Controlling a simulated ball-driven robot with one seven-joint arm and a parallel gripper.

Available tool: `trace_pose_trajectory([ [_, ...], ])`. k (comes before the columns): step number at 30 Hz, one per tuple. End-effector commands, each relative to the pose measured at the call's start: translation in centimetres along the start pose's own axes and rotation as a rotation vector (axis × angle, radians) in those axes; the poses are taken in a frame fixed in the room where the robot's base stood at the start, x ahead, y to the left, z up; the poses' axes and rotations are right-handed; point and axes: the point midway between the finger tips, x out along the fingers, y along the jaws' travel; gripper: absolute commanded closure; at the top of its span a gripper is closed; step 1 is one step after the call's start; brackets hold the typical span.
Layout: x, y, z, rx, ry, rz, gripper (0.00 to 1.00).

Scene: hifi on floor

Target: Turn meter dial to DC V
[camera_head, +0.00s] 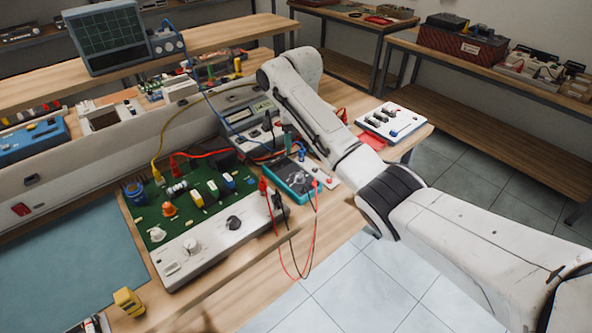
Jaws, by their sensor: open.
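A teal handheld meter (291,178) lies on the wooden bench, just left of my arm. Red and black leads (313,225) run from the meter's near end and hang over the bench edge. My arm reaches from the lower right up across the bench, with its far joint above the bench's back part. My gripper cannot be made out and seems hidden behind the arm.
A green circuit board panel (205,190) with knobs and parts stands left of the meter. A white switch box (391,122) is on the right. A yellow block (128,301) is at lower left. The teal mat (60,265) is mostly clear. Cables (205,153) cross the bench behind.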

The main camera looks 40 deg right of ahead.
Motion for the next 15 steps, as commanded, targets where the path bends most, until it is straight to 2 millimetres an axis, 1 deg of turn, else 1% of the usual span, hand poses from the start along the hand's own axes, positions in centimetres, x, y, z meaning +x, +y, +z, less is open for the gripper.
trace_pose_trajectory([
  [5, 2.0, 0.1, 0.1, 0.001, -0.003, 0.002, 0.46],
  [15, 8.0, 0.1, 0.1, 0.001, -0.002, 0.002, 0.46],
])
